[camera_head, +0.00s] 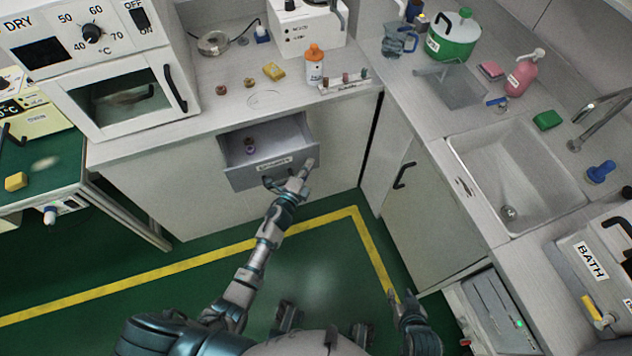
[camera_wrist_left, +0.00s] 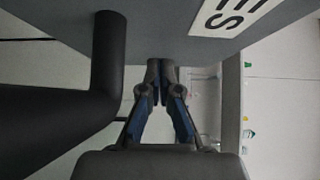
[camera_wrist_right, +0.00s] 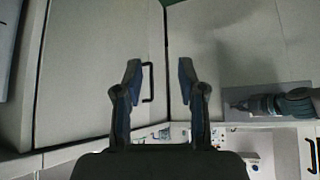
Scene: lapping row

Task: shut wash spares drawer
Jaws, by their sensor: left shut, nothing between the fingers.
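The grey drawer (camera_head: 272,172) under the left counter is pulled open, with a label on its front and a small purple-and-tan item (camera_head: 250,147) inside. I cannot read the label fully. My left gripper (camera_head: 308,165) is at the right end of the drawer front; its fingers are shut and empty. In the left wrist view the shut fingertips (camera_wrist_left: 161,68) are at the drawer front (camera_wrist_left: 170,25), beside the dark bar handle (camera_wrist_left: 105,70). Whether they touch is unclear. My right gripper (camera_head: 393,298) is low at the right, away from the drawer; the right wrist view shows its fingers (camera_wrist_right: 159,75) apart and empty.
A cabinet with a dark handle (camera_head: 404,175) stands right of the drawer. The green floor in front is clear.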

